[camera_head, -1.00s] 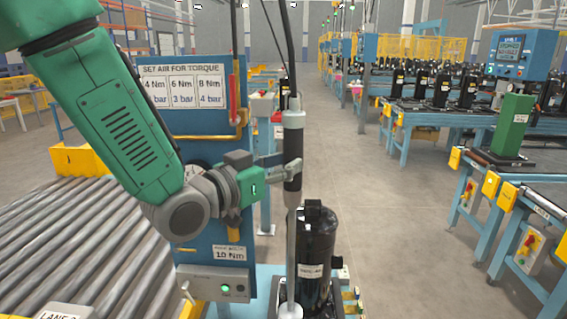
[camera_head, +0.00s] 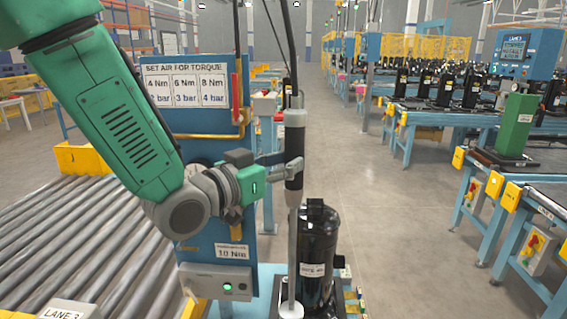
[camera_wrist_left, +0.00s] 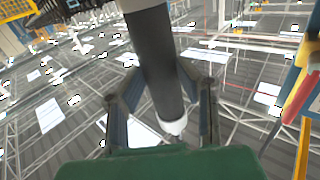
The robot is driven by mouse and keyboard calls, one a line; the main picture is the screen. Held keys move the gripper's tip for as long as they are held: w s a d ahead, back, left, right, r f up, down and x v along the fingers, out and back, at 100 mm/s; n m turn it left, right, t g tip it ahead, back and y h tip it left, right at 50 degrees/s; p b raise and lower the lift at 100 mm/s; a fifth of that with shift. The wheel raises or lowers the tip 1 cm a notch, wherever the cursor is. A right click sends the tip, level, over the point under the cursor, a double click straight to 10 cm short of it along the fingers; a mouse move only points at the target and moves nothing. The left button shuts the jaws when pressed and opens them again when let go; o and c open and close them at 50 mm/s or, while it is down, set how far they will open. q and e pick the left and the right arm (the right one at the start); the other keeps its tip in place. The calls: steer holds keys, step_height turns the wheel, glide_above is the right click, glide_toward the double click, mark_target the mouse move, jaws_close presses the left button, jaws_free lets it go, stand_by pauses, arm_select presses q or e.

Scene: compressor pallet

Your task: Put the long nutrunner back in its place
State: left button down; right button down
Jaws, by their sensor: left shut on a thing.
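The long nutrunner (camera_head: 294,140) hangs upright from a dark hose, with a grey body, a black grip and a long thin shaft reaching down. My left gripper (camera_head: 290,165) is shut on its black grip. In the left wrist view the two fingers (camera_wrist_left: 160,105) stand on both sides of the dark grip (camera_wrist_left: 155,60). The shaft's lower end (camera_head: 291,308) is in front of the black compressor (camera_head: 318,255), near its base. Whether it touches anything there I cannot tell. My right gripper is not in view.
A blue panel (camera_head: 190,122) with a torque chart stands just behind my left arm. A roller conveyor (camera_head: 70,245) is at left. Blue benches with compressors are at right; the floor between is clear.

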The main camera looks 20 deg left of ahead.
arm_select(q)
steer(key=shift+d+r, duration=0.2)
steer(key=shift+d, duration=0.65)
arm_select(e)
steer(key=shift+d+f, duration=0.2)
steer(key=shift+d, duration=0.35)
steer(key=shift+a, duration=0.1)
arm_select(q)
steer(key=shift+a, duration=0.5)
steer(key=shift+d, duration=0.7)
steer(key=shift+a, duration=0.45)
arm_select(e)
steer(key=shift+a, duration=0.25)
arm_select(q)
steer(key=shift+d, duration=0.2)
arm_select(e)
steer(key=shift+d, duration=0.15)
